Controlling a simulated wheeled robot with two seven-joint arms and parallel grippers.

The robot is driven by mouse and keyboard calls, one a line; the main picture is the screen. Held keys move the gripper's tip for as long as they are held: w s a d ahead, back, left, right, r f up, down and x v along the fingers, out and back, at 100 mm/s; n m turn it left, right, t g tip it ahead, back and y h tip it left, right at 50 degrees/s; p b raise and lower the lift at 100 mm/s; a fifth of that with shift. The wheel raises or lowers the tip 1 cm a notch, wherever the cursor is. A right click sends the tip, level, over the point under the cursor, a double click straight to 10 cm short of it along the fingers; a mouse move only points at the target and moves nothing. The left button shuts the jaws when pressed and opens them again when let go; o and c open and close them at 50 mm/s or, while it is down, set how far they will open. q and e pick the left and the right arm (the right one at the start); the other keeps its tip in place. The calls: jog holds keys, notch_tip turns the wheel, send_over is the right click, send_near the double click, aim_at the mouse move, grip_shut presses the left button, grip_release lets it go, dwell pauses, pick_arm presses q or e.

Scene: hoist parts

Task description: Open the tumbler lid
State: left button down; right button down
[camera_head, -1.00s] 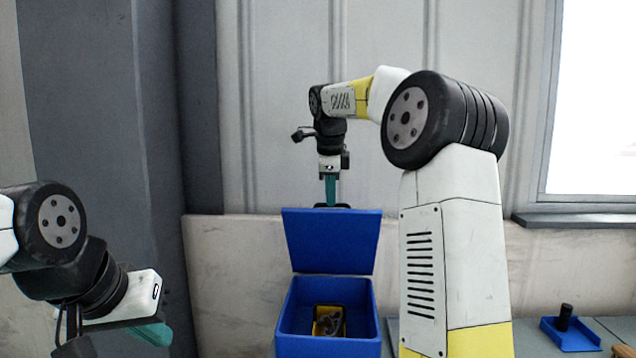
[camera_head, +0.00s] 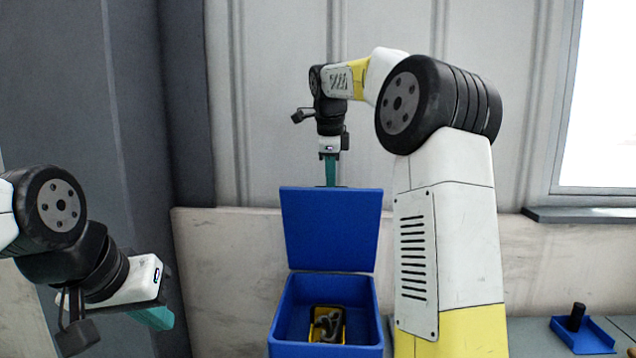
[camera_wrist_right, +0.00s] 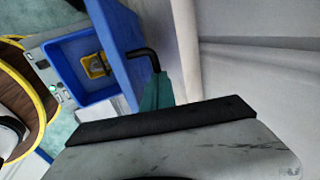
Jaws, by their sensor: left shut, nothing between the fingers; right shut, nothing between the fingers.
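The blue box (camera_head: 275,335) stands open at the lower middle. Its lid (camera_head: 333,230) stands up at the back edge. Inside lies a yellow item with a grey hook-like part (camera_head: 328,325). My right gripper (camera_head: 331,176) is shut and empty, pointing down behind the lid's top edge, which hides its tips. The right wrist view shows a teal finger (camera_wrist_right: 155,93) close beside the lid (camera_wrist_right: 117,47) and a black bent bar (camera_wrist_right: 146,56). Whether they touch is unclear. My left gripper (camera_head: 153,318) is shut and empty, low at the left, away from the box.
A small blue tray (camera_head: 582,338) with a black upright piece (camera_head: 577,317) sits at the lower right. A pale wall (camera_head: 470,60) rises behind the box. In the right wrist view, a round brown surface with a yellow rim (camera_wrist_right: 42,88) shows at the left.

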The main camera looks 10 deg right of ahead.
jog(key=shift+w, duration=0.35)
jog(key=v, duration=0.7)
jog(key=shift+s+r, duration=0.2)
jog(key=shift+r, duration=0.2)
